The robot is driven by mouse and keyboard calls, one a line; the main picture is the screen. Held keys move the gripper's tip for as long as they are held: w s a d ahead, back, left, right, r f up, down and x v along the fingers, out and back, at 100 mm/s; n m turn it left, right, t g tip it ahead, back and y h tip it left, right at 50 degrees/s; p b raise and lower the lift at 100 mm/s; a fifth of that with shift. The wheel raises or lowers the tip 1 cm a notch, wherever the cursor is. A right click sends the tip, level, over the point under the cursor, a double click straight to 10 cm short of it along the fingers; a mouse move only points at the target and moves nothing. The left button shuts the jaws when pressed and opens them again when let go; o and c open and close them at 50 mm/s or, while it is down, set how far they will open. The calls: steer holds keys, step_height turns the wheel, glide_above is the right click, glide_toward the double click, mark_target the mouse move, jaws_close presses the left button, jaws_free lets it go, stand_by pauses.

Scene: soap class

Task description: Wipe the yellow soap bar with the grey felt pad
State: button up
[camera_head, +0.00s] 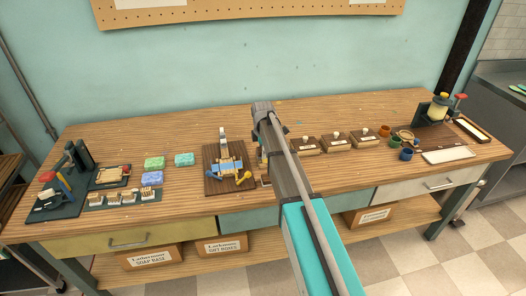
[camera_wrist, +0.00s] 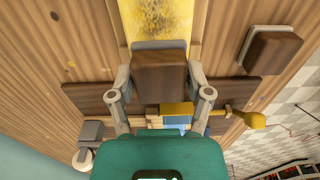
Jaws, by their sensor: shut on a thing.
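In the wrist view, my gripper (camera_wrist: 160,78) is shut on a dark brown wooden block that forms the back of the grey felt pad (camera_wrist: 158,45). A grey edge of the pad shows beyond the block. The yellow soap bar (camera_wrist: 160,18), speckled and long, lies just past the pad at the top of that view. The pad's edge overlaps the bar's near end in the picture; I cannot tell whether they touch. In the head view my arm hides the gripper, the pad and most of the space around them.
A dark wooden board (camera_head: 212,186) carrying a blue part with yellow ends is left of my arm. Several small wooden boxes (camera_head: 303,146), cups and a white tray (camera_head: 449,155) are to the right.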

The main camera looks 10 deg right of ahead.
steer(key=shift+d, duration=0.15)
steer(key=shift+d, duration=1.65)
steer(key=shift+d, duration=0.15)
steer(key=shift+w+d, duration=0.1)
steer(key=shift+d, duration=1.45)
steer(key=shift+r, duration=0.1)
steer(key=shift+r+p, duration=2.95)
steer(key=shift+r+p, duration=1.5)
steer(key=shift+p, duration=0.05)
